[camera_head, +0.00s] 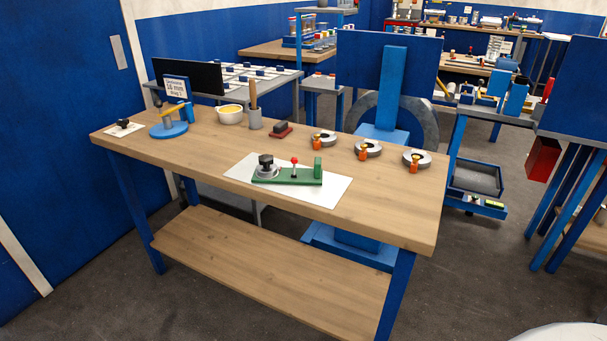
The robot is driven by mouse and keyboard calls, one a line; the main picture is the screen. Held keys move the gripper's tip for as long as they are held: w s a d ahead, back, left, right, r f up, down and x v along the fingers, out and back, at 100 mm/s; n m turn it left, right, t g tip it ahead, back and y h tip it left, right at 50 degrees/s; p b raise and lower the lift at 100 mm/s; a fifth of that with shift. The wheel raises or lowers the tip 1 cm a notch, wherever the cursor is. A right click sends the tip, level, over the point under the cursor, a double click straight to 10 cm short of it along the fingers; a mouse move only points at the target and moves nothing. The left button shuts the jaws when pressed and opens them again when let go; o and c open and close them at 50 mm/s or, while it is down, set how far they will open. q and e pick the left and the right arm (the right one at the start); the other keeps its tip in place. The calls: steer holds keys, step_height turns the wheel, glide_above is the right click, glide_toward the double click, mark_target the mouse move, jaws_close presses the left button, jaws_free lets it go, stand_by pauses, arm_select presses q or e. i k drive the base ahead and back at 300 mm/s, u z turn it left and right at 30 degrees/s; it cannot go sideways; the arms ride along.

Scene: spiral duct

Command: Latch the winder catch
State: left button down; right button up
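A green fixture (305,178) sits on a white plate (333,192) near the front middle of the wooden workbench (210,160). At its left end is a grey round part with a black knob (266,162). A small upright lever with a red tip (294,161) stands near its middle, and a green block (317,167) stands at its right end. This may be the winder, but I cannot tell which part is the catch or whether it is latched. Neither of my grippers is in view.
Several grey rings with orange clamps (368,149) lie along the bench's right side. The bench has a lower shelf (270,270). Grey floor is open at front left.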

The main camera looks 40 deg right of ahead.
mark_target(294, 161)
steer(key=z, duration=1.4)
